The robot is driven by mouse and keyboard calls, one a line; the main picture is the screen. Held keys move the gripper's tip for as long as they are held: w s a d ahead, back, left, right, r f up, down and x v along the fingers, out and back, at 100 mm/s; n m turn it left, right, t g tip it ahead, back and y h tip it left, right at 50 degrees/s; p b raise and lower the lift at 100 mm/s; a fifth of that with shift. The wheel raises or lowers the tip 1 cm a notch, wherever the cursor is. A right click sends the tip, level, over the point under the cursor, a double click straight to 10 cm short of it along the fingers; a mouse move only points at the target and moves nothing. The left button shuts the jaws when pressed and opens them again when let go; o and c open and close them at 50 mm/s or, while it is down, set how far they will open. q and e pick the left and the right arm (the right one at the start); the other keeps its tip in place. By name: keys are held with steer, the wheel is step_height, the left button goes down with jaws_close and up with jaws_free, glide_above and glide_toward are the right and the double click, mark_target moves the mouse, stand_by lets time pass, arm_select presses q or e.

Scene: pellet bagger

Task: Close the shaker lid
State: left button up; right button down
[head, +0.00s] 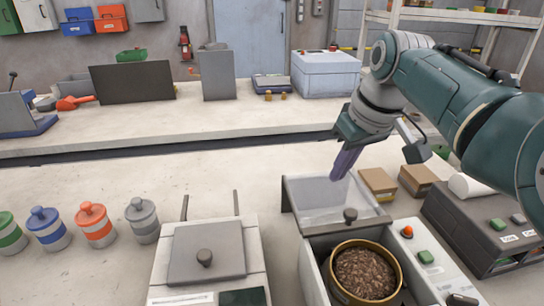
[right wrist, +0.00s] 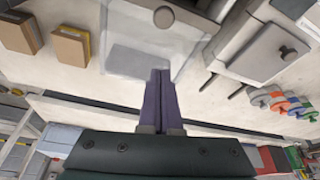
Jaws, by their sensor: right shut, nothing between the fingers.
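The shaker (head: 312,262) is a pale box at the lower right of the head view. Its round brass-rimmed sieve (head: 334,284) is uncovered and holds brown pellets (head: 366,272). The clear shaker lid (head: 318,200) is open, leaning back behind the sieve, with a dark knob (head: 350,215). In the right wrist view the lid (right wrist: 130,62) is a see-through panel beyond my fingers, with its knob (right wrist: 163,17) at the top. My right gripper (head: 337,178) has purple fingers shut and empty, at the lid's far upper edge; contact is unclear. My left gripper is out of view.
A closed grey-lidded box (head: 207,250) stands left of the shaker. Several coloured jars (head: 97,224) line the left. Two cardboard boxes (head: 378,184) and a dark machine (head: 466,226) are at the right. Bare counter lies behind the jars.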

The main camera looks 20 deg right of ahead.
mark_target(324, 199)
steer(key=b+x, duration=0.2)
steer(key=x, duration=0.3)
steer(key=shift+f+b, duration=0.2)
steer(key=shift+b, duration=0.1)
steer(key=s+p, duration=0.1)
steer(key=s+r+p, duration=0.1)
steer(key=p, duration=0.1)
steer(key=shift+d, duration=0.1)
steer(key=shift+s+f+p, duration=0.1)
steer(key=shift+s+p, duration=0.45)
steer(key=shift+s, duration=0.1)
steer(key=shift+s+f, duration=0.15)
steer(key=shift+s, duration=0.25)
